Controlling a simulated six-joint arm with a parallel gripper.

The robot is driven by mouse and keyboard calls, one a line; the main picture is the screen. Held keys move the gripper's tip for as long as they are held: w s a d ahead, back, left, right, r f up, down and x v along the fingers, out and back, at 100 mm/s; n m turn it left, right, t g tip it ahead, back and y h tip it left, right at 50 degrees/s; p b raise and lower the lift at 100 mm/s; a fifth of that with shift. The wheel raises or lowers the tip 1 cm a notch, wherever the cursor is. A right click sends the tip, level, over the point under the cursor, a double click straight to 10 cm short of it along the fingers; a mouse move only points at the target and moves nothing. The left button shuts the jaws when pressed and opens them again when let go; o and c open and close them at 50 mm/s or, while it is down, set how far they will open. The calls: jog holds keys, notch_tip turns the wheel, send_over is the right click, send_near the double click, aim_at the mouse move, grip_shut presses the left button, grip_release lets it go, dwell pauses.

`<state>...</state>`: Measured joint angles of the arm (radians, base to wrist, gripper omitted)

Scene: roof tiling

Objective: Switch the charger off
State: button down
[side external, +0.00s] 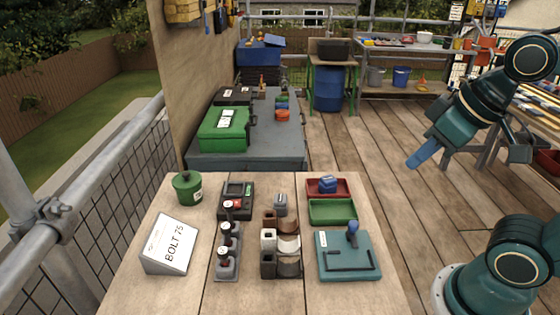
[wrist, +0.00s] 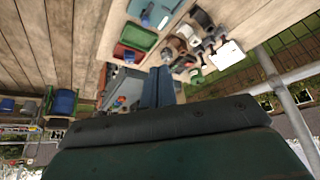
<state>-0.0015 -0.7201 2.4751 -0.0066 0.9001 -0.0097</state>
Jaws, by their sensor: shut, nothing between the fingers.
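A dark box with a small display (side external: 237,192), which looks like the charger, sits on the wooden bench behind a row of dark upright pieces with red and white tops. Its switch is too small to make out. My gripper (side external: 414,162) is shut and empty, held in the air to the right of the bench, well apart from the box. In the wrist view its blue fingers (wrist: 158,86) are together, with the bench items beyond them. I cannot pick out the switch there either.
A white sign reading "BOLT 75" (side external: 170,244) and a green pot (side external: 187,188) stand on the left. Red (side external: 343,188) and green (side external: 332,211) trays and a teal plate with a blue handle (side external: 348,255) lie on the right. Brown and grey blocks (side external: 268,241) stand mid-bench.

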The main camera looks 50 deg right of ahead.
jog(key=shift+s+d+f, duration=0.1)
jog(key=shift+s+f, duration=0.15)
jog(key=shift+s, duration=0.1)
jog(key=c, duration=1.7)
grip_release()
jog(key=o, duration=0.4)
jog(key=shift+w+r, duration=0.15)
jog(key=shift+c, duration=0.2)
jog(key=shift+o, duration=1.1)
jog(key=shift+w+r, duration=0.2)
jog(key=shift+w, duration=0.05)
jog(key=w+a+r+n+g, duration=0.1)
jog(key=w+a+r+n, duration=0.1)
jog(key=w, duration=1)
jog(key=w+a+r+n+g, duration=0.2)
jog(key=w, duration=1)
jog(key=w+a+f+n+g, duration=0.1)
jog(key=w+a+f, duration=0.3)
jog(key=w+f, duration=0.4)
jog(key=w+a+f+n+g, duration=0.1)
jog(key=w+a+f+n, duration=0.2)
jog(key=w+f, duration=0.6)
jog(key=shift+w+a+n+g, duration=0.3)
jog(key=shift+w+a+n, duration=0.15)
jog(key=shift+a, duration=0.2)
